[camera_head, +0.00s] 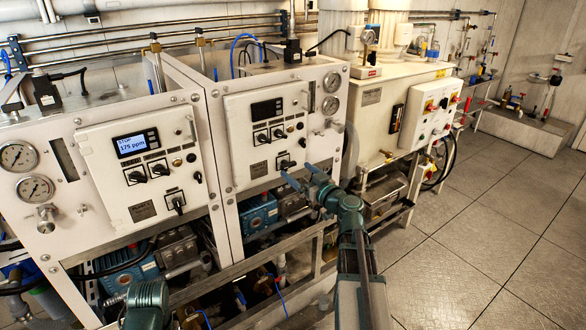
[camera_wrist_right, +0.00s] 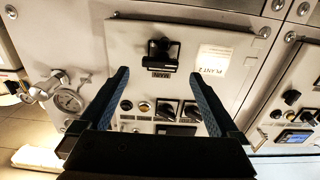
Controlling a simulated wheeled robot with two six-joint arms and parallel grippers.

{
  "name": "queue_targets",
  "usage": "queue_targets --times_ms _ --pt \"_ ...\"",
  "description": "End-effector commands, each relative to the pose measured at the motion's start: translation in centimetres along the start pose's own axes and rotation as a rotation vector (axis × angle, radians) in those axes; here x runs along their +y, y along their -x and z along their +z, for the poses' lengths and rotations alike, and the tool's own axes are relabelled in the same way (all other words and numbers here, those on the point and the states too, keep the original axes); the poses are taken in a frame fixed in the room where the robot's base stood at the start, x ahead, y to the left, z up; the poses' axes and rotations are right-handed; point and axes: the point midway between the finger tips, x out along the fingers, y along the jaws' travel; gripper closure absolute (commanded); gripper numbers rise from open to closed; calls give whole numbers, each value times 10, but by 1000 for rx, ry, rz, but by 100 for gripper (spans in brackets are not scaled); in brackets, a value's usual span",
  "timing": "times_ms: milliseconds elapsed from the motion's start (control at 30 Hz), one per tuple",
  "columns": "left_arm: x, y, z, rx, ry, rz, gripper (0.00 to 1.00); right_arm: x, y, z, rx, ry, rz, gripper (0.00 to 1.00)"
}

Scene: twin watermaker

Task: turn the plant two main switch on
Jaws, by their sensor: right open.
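The plant two panel (camera_head: 240,130) is the right one of two white cabinets, and its display (camera_head: 267,109) is dark. Its black main switch (camera_head: 285,164) sits low on the panel. In the right wrist view the panel is upside down, with the main switch (camera_wrist_right: 162,55) above a "MAIN" label and beside a "PLANT 2" label (camera_wrist_right: 213,59). My right gripper (camera_head: 300,174) is open and empty in front of the switch. In the wrist view the switch shows beyond the gap between the fingertips (camera_wrist_right: 160,74), apparently untouched. My left gripper is out of view; only part of my left arm shows.
The left cabinet (camera_head: 130,160) has a lit display (camera_head: 132,145) reading 175 ppm. Several small knobs (camera_head: 268,135) sit above the plant two switch. A metal frame rail (camera_head: 215,280) runs below the cabinets. The tiled floor (camera_head: 480,230) at right is clear.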

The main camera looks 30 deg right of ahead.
Motion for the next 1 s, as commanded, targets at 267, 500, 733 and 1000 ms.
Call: queue_targets --times_ms 267,500,733,1000 --pt "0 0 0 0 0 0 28 0 -30 0 0 0 -1 3" --pt "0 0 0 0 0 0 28 0 -33 0 0 0 1 3" --pt "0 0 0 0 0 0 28 0 -32 0 0 0 1 19" --pt "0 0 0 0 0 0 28 0 -32 0 0 0 0 67"
